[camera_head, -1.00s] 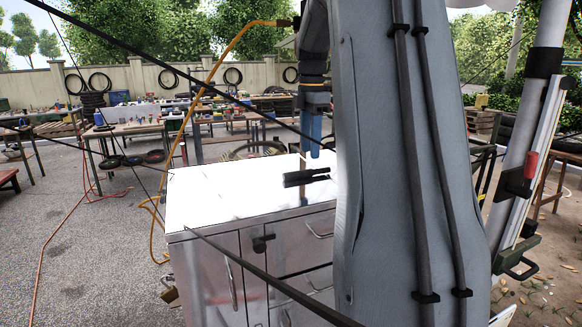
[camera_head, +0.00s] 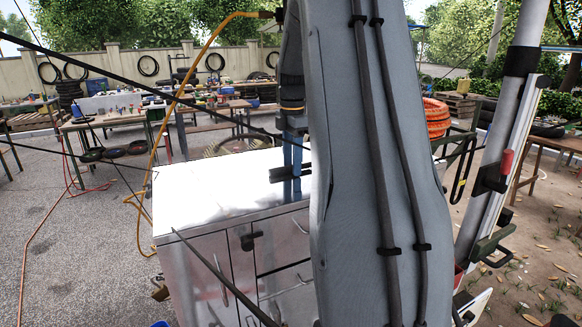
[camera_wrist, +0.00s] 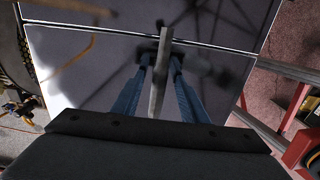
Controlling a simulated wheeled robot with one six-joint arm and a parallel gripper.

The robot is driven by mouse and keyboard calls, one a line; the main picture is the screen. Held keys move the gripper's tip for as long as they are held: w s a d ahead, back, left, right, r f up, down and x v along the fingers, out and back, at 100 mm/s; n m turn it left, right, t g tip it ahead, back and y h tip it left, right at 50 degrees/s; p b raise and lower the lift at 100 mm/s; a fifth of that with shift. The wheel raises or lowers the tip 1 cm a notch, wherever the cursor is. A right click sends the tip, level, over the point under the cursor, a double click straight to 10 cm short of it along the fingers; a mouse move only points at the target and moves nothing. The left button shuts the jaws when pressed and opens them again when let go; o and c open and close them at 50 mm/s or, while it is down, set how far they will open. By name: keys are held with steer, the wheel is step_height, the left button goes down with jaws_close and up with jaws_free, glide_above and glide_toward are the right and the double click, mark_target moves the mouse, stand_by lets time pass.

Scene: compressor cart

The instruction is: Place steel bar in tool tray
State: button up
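The steel bar (camera_wrist: 158,85) shows in the wrist view as a narrow light-grey strip between the two blue fingers of my gripper (camera_wrist: 162,52). The dark fingertips close in on its two sides near its far end. In the head view my gripper (camera_head: 291,173) points down over the right part of the shiny cart top. A dark crosswise piece shows at its lower end; I cannot tell whether it is fingertip or bar, or whether it touches the top. My own arm hides part of the scene. I cannot make out the tool tray in either view.
The metal cart (camera_head: 195,195) has a bare, reflective top and drawers with handles in front. A yellow hose (camera_head: 172,105) arches at its left. An orange hose coil (camera_head: 436,118) and a light upright pole (camera_head: 500,150) are at the right. Workbenches stand behind.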

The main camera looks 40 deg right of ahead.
steer(key=shift+c, duration=0.2)
jaws_close()
